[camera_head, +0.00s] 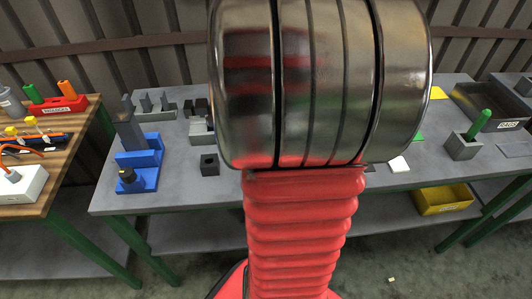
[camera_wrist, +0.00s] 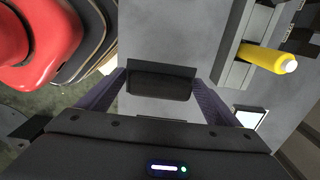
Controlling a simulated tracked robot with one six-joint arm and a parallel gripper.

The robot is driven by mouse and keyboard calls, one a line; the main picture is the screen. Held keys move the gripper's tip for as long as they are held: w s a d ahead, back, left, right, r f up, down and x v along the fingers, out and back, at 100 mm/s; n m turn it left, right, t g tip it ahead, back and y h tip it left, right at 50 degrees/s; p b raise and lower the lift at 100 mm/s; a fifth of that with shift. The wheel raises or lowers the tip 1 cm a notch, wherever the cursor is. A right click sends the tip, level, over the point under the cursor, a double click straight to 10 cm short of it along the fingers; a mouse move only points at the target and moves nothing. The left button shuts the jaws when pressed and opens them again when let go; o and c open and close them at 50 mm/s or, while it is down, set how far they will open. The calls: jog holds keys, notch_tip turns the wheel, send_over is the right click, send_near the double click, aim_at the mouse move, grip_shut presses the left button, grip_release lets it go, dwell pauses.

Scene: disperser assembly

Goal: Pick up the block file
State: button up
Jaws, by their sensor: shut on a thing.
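My gripper (camera_wrist: 160,88) shows in the wrist view, with its two fingers closed on the sides of a dark grey block (camera_wrist: 160,80), which I take to be the block file. The block spans the space between the fingers, above a grey surface. Whether it touches that surface I cannot tell. In the head view my arm hides the gripper and the block.
In the wrist view, a yellow handle (camera_wrist: 268,58) with a white tip sticks out of a grey holder (camera_wrist: 236,62) at right. In the head view, the grey table (camera_head: 180,197) carries a blue stand (camera_head: 145,165), a small dark block (camera_head: 209,165) and a black bin (camera_head: 490,108).

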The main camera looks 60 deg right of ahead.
jog(key=shift+r, duration=0.5)
